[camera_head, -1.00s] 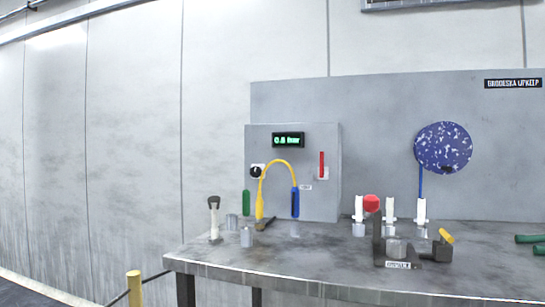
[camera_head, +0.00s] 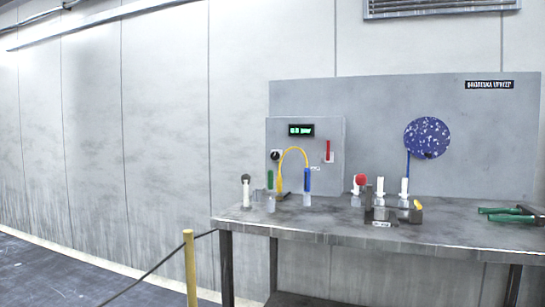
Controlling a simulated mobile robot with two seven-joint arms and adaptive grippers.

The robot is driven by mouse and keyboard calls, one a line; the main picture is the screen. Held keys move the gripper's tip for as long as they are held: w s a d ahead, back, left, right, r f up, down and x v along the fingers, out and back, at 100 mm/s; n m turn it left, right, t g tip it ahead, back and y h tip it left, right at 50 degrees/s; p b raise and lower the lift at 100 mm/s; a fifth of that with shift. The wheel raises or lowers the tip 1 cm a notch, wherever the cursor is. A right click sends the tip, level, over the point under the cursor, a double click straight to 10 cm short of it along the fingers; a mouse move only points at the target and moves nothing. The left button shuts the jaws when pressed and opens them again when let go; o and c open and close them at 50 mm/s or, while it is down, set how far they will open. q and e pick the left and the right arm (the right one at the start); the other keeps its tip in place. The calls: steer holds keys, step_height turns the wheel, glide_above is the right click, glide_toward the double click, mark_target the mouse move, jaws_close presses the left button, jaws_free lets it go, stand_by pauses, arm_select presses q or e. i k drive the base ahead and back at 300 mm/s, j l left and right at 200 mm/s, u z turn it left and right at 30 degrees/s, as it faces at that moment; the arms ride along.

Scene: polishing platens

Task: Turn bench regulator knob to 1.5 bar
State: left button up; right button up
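The regulator knob (camera_head: 275,155) is a small black round knob on a white plate, at the left side of the grey panel box (camera_head: 333,130) at the back of the bench. Its pointer is too small to read. The green digital display (camera_head: 301,130) above it is blurred and seems to read 0.5 bar. A yellow hose (camera_head: 294,149) arches just right of the knob. Neither of my grippers is in view.
The grey bench (camera_head: 465,235) fills the right half. A red-topped fixture (camera_head: 361,179), a speckled blue disc (camera_head: 427,137) and green-handled pliers (camera_head: 510,213) are there. A yellow post (camera_head: 190,268) with a rope stands left of the bench. Floor is clear at far left.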

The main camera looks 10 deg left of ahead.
mark_target(275, 155)
steer(key=i, duration=0.6)
steer(key=i+j, duration=0.15)
steer(key=i, duration=0.5)
